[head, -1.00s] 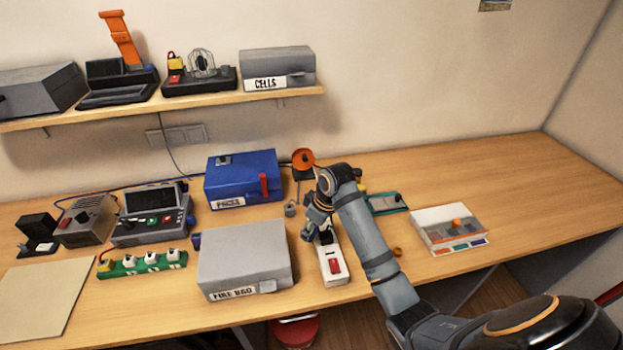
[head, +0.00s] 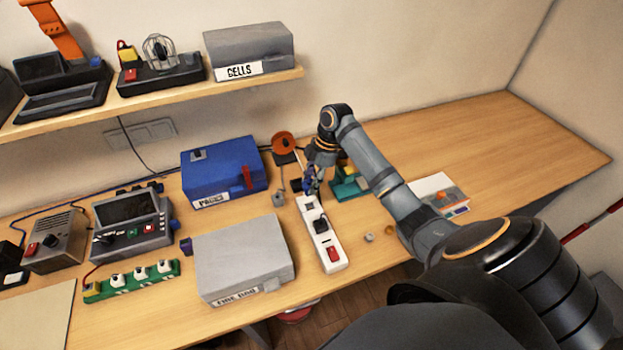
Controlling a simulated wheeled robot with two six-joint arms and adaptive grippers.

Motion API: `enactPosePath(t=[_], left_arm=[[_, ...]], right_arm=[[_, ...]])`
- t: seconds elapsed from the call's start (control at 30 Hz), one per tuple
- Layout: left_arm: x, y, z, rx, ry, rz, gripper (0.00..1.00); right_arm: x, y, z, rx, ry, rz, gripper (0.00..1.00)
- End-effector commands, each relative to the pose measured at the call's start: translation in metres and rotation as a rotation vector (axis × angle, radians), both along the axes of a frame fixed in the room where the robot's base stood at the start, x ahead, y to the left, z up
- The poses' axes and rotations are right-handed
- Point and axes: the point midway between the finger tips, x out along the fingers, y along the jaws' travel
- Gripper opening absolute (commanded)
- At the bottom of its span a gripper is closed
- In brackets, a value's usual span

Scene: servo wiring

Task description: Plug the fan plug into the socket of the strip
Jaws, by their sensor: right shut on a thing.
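The white strip (head: 327,240) lies on the table, running away from me, with a red switch at its near end. A black piece (head: 320,224) sits on its middle, and a grey socket face (head: 309,204) shows at its far end. My right gripper (head: 311,188) points down just behind and above that far end. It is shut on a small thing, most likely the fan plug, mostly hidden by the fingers. An orange round-headed device (head: 285,143), perhaps the fan, stands behind and left. My left gripper is not in view.
A grey box (head: 243,257) stands close left of the strip, a blue box (head: 222,172) behind it. A green device (head: 347,188) stands just right of the gripper. A small grey piece (head: 369,237) lies right of the strip. The table's far right is clear.

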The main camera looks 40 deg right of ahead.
Motion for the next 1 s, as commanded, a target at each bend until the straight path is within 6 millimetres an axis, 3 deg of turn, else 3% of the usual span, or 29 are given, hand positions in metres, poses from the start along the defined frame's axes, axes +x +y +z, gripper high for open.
enactPosePath(t=[0.03, 0.13, 0.43, 1.0], left_arm=[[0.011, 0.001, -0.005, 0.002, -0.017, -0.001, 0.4], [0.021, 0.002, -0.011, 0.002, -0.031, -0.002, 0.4], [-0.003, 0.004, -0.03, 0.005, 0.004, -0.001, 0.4], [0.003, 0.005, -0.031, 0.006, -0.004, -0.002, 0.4]], right_arm=[[-0.001, 0.0, -0.009, 0.001, 0.002, 0.0, 0.04], [-0.001, 0.0, -0.02, 0.001, 0.003, 0.0, 0.04], [-0.001, 0.0, -0.052, 0.001, 0.002, 0.0, 0.04], [0.0, 0.0, -0.057, 0.0, 0.001, 0.0, 0.04]])
